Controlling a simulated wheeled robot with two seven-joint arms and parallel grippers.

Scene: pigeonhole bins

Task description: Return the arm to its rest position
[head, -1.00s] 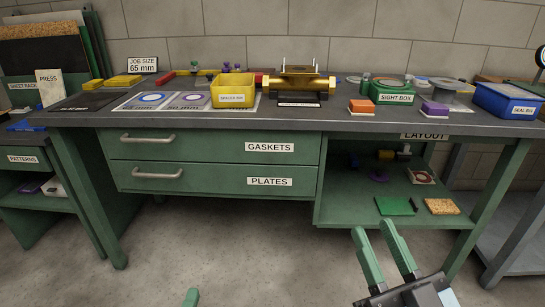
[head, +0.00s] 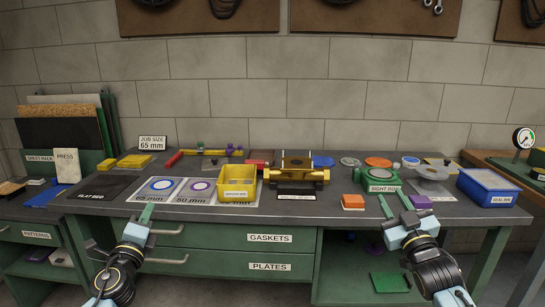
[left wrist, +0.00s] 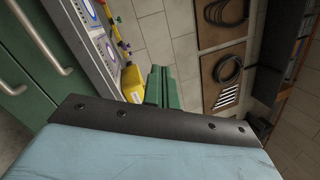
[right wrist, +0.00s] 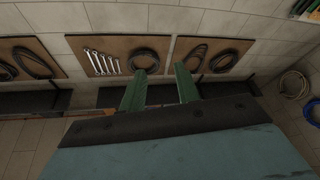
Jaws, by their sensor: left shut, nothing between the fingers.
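My left gripper (head: 146,214) is in front of the workbench at the left in the head view, pointing up with its green fingers together and empty. Its closed fingers also show in the left wrist view (left wrist: 163,88). My right gripper (head: 395,206) is in front of the bench at the right, its two green fingers apart with nothing between them. The right wrist view shows the same gap between the fingers (right wrist: 160,90), with the wall behind. Both arms come in from the bottom of the head view.
The bench top (head: 320,210) carries a yellow spacer box (head: 236,182), a brass fixture (head: 297,172), a green sight box (head: 378,180) and a blue seal box (head: 487,186). Gasket (head: 270,238) and plate drawers are closed below. A sheet rack (head: 60,130) stands left.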

